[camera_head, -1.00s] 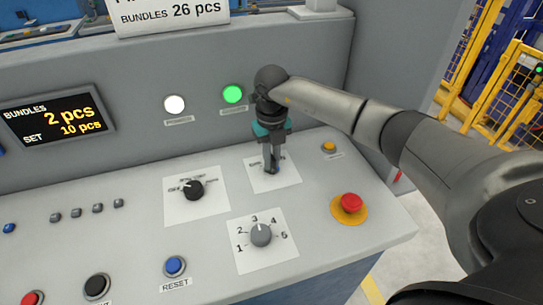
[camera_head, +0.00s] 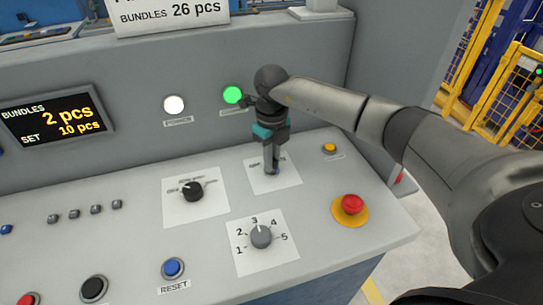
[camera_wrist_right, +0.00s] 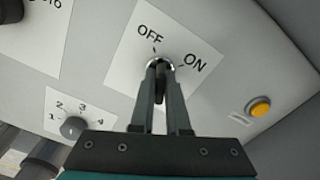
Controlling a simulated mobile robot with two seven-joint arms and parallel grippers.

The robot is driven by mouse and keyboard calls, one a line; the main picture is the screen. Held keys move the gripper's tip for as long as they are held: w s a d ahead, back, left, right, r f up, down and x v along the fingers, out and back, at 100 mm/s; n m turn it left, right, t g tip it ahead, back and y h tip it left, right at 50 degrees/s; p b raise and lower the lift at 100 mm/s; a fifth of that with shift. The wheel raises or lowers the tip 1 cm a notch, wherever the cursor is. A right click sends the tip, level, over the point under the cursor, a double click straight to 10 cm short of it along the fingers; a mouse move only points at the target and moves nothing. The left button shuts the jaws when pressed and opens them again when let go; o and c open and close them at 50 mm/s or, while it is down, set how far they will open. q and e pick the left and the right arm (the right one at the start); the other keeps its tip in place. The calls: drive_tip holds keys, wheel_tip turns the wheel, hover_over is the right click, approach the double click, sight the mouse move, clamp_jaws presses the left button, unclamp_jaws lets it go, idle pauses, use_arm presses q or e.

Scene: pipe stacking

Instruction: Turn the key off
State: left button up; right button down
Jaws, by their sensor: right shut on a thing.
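The key switch (camera_wrist_right: 153,65) sits on a white plate (camera_wrist_right: 124,62) marked OFF and ON in the right wrist view. My right gripper (camera_wrist_right: 160,72) is shut on the key (camera_wrist_right: 160,84), its fingers close together over the switch. The fingers hide most of the key, so its exact angle is hard to tell. In the head view my right gripper (camera_head: 272,168) points down onto the key's white plate (camera_head: 289,178). The left gripper is not in view.
A black selector (camera_head: 193,190) is left of the key, a numbered grey knob (camera_head: 261,236) in front. A red emergency button (camera_head: 351,204) and a yellow button (camera_head: 330,148) are to the right. A green lamp (camera_head: 233,95) and a white lamp (camera_head: 174,104) are lit behind.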

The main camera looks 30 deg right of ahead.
drive_tip(key=n, duration=0.3)
drive_tip(key=shift+b, duration=0.3)
drive_tip(key=c, duration=0.7)
unclamp_jaws()
wheel_tip(320, 180, up, 7)
drive_tip(key=p, duration=0.5)
drive_tip(key=shift+r+p, duration=0.1)
drive_tip(key=shift+p, duration=0.25)
